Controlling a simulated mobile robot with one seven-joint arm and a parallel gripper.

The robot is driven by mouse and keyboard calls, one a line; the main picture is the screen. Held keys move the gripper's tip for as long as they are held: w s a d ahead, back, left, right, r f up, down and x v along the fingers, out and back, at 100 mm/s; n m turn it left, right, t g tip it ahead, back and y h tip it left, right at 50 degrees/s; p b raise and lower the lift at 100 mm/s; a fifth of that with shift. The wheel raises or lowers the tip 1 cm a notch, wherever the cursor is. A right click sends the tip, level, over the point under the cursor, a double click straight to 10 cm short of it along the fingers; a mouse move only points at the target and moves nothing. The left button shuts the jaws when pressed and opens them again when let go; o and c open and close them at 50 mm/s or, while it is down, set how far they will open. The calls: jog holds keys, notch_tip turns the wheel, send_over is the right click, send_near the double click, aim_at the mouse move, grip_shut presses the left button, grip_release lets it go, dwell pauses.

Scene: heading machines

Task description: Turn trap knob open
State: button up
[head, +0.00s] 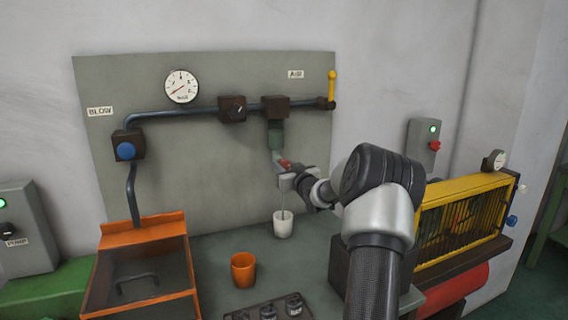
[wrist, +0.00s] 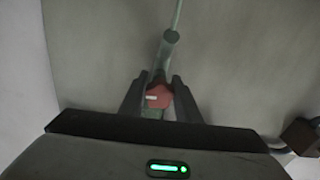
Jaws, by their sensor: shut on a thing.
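The trap (head: 276,135) is a green-grey body hanging below a dark block on the pipe. Its red knob (head: 286,164) shows at the tip of my gripper (head: 290,172) in the head view. In the wrist view the red knob (wrist: 159,96), with a small white mark, sits between the two dark fingers of my gripper (wrist: 160,82), which are shut on it. A pale green spout (wrist: 169,42) extends beyond it, with a thin pale line from its end. A white cup (head: 283,224) stands below the trap, and a thin pale streak reaches down toward it.
An orange cup (head: 243,269) and an orange-framed box (head: 146,270) stand on the bench to the left. A yellow caged machine (head: 461,222) is on the right. A yellow lever (head: 331,87), gauge (head: 181,86) and blue knob (head: 126,151) are on the panel.

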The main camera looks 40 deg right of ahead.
jog(key=shift+m, duration=0.6)
jog(key=o, duration=1.1)
jog(key=shift+c, duration=0.2)
jog(key=v, duration=1.7)
jog(key=shift+s, duration=0.25)
